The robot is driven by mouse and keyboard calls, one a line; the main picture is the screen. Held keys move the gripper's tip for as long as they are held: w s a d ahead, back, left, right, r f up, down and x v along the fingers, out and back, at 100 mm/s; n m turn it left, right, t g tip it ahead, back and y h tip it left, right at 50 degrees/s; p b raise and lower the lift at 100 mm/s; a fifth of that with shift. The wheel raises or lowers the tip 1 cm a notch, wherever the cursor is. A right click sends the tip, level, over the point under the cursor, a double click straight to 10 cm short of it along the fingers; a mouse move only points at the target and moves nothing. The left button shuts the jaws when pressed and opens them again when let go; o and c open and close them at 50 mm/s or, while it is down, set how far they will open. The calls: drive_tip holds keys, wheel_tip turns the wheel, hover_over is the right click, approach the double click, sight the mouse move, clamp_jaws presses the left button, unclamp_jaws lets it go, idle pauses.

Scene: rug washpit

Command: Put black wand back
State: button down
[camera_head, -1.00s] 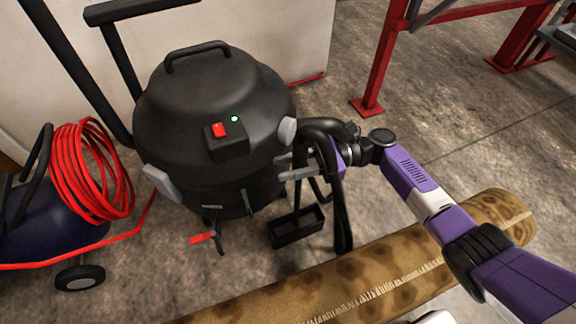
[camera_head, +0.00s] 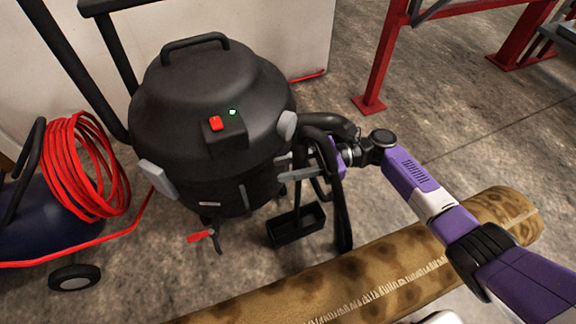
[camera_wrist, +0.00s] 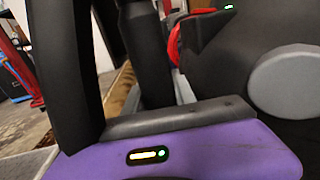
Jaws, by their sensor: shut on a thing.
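The black wand (camera_head: 297,196) is a thin dark upright tube beside the black vacuum (camera_head: 215,95). My gripper (camera_head: 290,168) is shut on it at the vacuum's right side, largely hidden behind the black hose. Below is a small black open-topped box (camera_head: 283,236); the wand's lower end meets or overlaps it in the picture, and I cannot tell whether it is seated inside. In the wrist view, a dark upright tube (camera_wrist: 146,55), likely the wand, stands just beyond my gripper's purple body. The fingertips are not clear there.
The black hose (camera_head: 341,205) loops down over my gripper. A rolled patterned rug (camera_head: 385,285) lies under my forearm. A blue tank with a coiled red hose (camera_head: 75,165) stands left. A red metal frame (camera_head: 380,60) stands behind right. Bare floor lies between the frame and rug.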

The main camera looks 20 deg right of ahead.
drive_tip(key=shift+f, duration=0.4)
drive_tip(key=c, duration=0.9)
unclamp_jaws()
drive_tip(key=shift+c, duration=0.2)
drive_tip(key=shift+f, duration=0.1)
drive_tip(key=s+d+p, duration=0.1)
drive_tip(key=d, duration=0.6)
drive_tip(key=shift+d, duration=0.35)
drive_tip(key=shift+s, duration=0.1)
